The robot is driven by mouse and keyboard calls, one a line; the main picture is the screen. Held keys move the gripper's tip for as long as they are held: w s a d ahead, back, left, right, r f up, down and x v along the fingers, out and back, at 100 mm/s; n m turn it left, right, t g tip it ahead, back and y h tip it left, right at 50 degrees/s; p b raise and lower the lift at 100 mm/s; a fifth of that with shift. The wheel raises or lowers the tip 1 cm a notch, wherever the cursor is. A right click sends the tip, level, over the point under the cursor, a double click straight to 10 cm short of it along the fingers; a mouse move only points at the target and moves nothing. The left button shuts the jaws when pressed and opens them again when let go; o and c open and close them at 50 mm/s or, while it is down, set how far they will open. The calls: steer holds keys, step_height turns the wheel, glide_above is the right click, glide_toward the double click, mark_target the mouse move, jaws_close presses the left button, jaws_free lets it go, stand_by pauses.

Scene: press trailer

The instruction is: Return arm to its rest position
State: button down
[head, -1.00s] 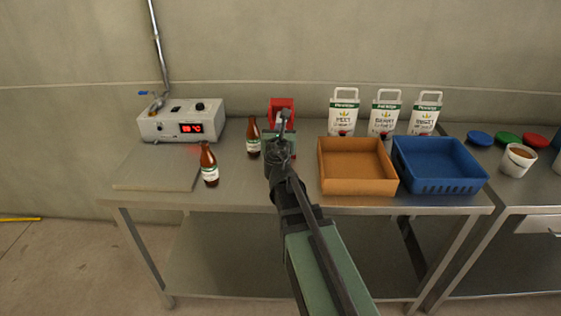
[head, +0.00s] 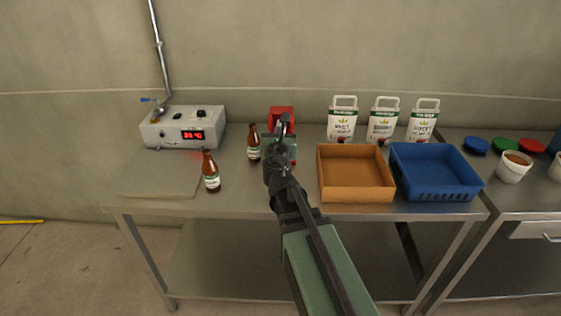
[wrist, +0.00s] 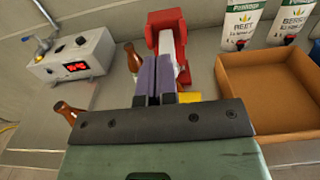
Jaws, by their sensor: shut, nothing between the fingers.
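My arm reaches from the bottom of the head view toward the middle of the steel table. My gripper (head: 285,123) is at its far end, over the table in front of a red device (head: 281,114). In the wrist view my gripper (wrist: 155,78) shows two purple-grey fingers side by side, shut with nothing between them. The red device (wrist: 166,35) stands just beyond the fingertips, and the arm hides part of it in the head view.
Two brown bottles (head: 210,172) (head: 254,143) stand upright left of my gripper. A heater box (head: 183,127) is behind them.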

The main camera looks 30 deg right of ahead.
steer(key=shift+r, duration=0.1)
steer(key=shift+s, duration=0.1)
steer(key=s+d+f+m+g, duration=0.1)
steer(key=s+f+m+g, duration=0.45)
steer(key=m, duration=0.65)
steer(key=s+f+m+g, duration=0.5)
steer(key=s+f+m, duration=0.1)
steer(key=m, duration=0.6)
steer(key=s+a+f+m+g+y, duration=0.2)
steer(key=s+a+m+y, duration=0.1)
steer(key=a, duration=0.5)
steer(key=s+a+f+m+g+y, duration=0.3)
steer(key=s+a+y, duration=0.2)
steer(key=a, duration=0.4)
steer(key=shift+a+f, duration=0.3)
steer(key=shift+f, duration=0.05)
